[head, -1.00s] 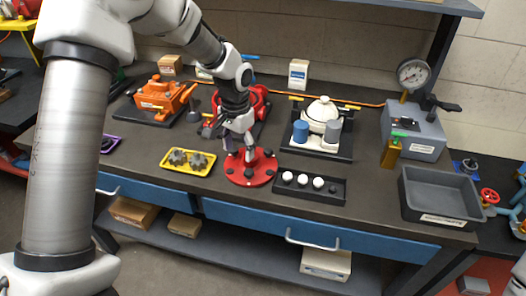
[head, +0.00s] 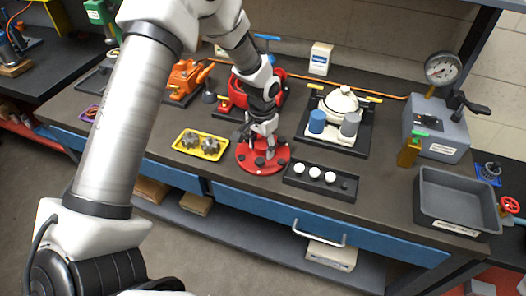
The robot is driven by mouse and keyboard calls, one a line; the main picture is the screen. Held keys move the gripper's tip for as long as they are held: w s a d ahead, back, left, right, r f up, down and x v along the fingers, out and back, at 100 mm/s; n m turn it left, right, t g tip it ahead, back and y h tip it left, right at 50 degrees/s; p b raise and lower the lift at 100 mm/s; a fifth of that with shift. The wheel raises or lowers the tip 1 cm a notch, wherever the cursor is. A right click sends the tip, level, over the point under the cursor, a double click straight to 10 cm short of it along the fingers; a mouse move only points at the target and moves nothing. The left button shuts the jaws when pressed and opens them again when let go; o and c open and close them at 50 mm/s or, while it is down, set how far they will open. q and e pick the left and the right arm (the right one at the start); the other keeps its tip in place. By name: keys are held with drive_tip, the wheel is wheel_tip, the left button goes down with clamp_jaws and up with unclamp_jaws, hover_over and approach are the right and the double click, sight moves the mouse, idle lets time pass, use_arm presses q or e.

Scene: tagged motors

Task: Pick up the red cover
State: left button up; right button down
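The red cover (head: 246,158) is a flat round disc with dark bolts around its rim. It lies on the dark bench near the front edge, in the middle of the head view. My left gripper (head: 262,146) points down over the middle of the cover. Its fingertips are at or just above the cover's centre and hide it. I cannot tell whether the fingers are open or shut, or whether they touch the cover. My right gripper is not in view.
A yellow tray with gears (head: 182,148) is left of the cover; a black tray with white balls (head: 292,182) is right. Behind stand a red motor (head: 281,84), an orange motor (head: 184,78) and a white motor (head: 342,103). A grey bin (head: 430,202) is far right.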

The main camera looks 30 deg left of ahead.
use_arm(q)
clamp_jaws()
drive_tip(key=shift+w+r, duration=0.1)
drive_tip(key=shift+r, duration=0.05)
